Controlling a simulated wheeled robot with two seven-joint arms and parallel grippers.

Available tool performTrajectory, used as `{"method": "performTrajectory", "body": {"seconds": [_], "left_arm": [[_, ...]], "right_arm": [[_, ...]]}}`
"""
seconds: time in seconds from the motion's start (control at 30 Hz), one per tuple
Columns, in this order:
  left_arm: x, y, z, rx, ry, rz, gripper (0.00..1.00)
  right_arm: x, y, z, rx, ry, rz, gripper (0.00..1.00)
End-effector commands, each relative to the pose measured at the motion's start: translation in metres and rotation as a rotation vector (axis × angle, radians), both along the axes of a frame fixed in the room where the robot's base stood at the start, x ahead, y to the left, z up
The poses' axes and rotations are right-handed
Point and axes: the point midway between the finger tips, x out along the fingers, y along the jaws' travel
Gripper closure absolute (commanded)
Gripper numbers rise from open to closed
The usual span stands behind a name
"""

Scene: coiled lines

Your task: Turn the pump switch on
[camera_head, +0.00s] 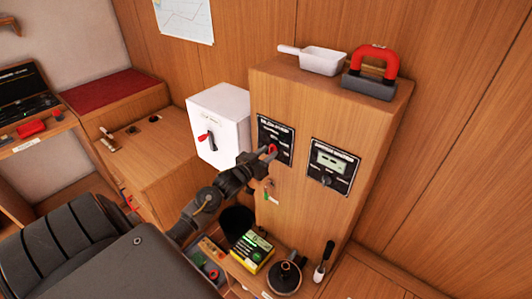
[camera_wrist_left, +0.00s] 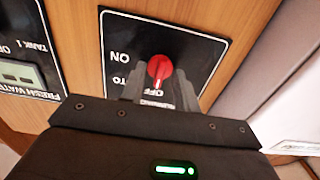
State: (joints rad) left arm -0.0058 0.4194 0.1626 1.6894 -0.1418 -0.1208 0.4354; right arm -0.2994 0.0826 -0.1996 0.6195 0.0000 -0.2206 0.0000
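The pump switch is a red knob (camera_head: 272,149) on a black panel (camera_head: 268,129) on the front of a wooden cabinet. In the left wrist view the knob (camera_wrist_left: 160,68) shows close up, with a pale pointer line towards the bottom of the picture. The panel (camera_wrist_left: 200,45) appears upside down there, with "ON" left of the knob. My left gripper (camera_head: 264,156) is at the knob. In the left wrist view its fingers (camera_wrist_left: 160,88) are apart, one either side of the knob's lower part. Whether they touch it I cannot tell. My right gripper is not in view.
A second panel with a display (camera_head: 332,166) is right of the pump panel. A white box (camera_head: 220,122) with a red switch stands left. A white scoop (camera_head: 318,60) and a red-handled tool (camera_head: 373,70) lie on the cabinet. A yellow-green box (camera_head: 250,252) stands below.

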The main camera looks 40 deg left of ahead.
Motion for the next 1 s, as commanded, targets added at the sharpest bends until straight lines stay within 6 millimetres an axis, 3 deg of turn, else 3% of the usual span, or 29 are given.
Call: {"method": "performTrajectory", "body": {"seconds": [0.2,0.43,0.77,1.0], "left_arm": [[0.0001,0.0000,-0.0003,0.000,0.000,0.000,0.69],[-0.0001,0.0002,-0.0003,0.000,0.000,0.000,0.99],[-0.0003,0.0004,-0.0004,0.015,0.000,0.001,1.00],[-0.0002,0.0002,-0.0010,0.120,0.004,-0.001,1.00]], "right_arm": [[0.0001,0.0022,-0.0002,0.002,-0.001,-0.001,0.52],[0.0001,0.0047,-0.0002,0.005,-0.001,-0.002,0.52],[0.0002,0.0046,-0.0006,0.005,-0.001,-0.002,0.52],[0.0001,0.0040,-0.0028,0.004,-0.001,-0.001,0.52]]}}
